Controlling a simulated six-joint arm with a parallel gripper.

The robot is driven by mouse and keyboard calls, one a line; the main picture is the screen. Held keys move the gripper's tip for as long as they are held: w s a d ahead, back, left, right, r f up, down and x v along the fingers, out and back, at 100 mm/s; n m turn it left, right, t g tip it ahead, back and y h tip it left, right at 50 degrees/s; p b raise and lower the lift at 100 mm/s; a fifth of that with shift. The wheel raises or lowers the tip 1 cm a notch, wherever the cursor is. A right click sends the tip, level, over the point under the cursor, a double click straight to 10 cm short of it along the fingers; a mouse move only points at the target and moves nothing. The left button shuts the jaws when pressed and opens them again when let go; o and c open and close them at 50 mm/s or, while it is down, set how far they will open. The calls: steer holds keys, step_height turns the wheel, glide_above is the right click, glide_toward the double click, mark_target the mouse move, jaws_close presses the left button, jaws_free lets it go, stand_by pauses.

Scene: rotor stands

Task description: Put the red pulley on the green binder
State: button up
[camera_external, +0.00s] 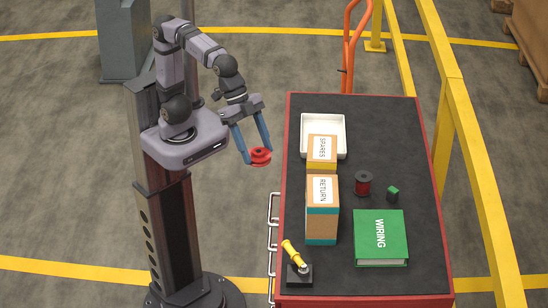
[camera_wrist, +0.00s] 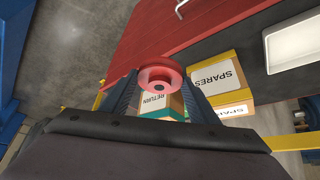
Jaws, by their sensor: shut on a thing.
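The red pulley (camera_external: 260,158) is between the blue fingers of my gripper (camera_external: 255,155), which is shut on it. In the external view it hangs in the air just left of the table's left edge. The wrist view also shows the pulley (camera_wrist: 160,79) between the two fingers, with a dark hole in its middle. The green binder (camera_external: 381,236), marked WIRING, lies flat at the near right of the table top. Nothing lies on its cover. The wrist view does not show the binder.
On the table (camera_external: 410,140) stand a SPARES box (camera_external: 321,160) and a taller RETURN box (camera_external: 322,222) between pulley and binder. A white tray (camera_external: 337,124), a red-and-black spool (camera_external: 363,184), a small green block (camera_external: 393,194) and a yellow-handled tool (camera_external: 293,252) are also there. A yellow rail (camera_external: 470,170) runs along the right.

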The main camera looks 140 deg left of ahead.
step_height(320, 180, up, 2)
steer(key=w+a+n, duration=0.1)
steer(key=w+a, duration=0.1)
steer(key=a, duration=0.3)
steer(key=w+a+r+n+y, duration=0.1)
steer(key=w+a, duration=0.2)
steer(key=a, duration=0.3)
steer(key=w+a+n, duration=0.1)
steer(key=w+a, duration=0.2)
steer(key=a, duration=0.2)
steer(key=shift+a+r+n+y+b, duration=0.25)
steer(key=shift+r+n+y+b, duration=0.05)
steer(key=shift+y+b, duration=0.1)
steer(key=w+a+n+y, duration=0.1)
steer(key=a+n, duration=0.1)
steer(key=a, duration=0.9)
steer(key=n+g, duration=0.1)
glide_above(363, 156)
steer(key=s+d, duration=0.1)
steer(key=s, duration=0.1)
steer(key=f, duration=0.2)
steer(key=shift+y, duration=0.3)
steer(key=shift+d+f+p, duration=0.15)
steer(key=shift+f+p, duration=0.65)
steer(key=shift+f, duration=6.6)
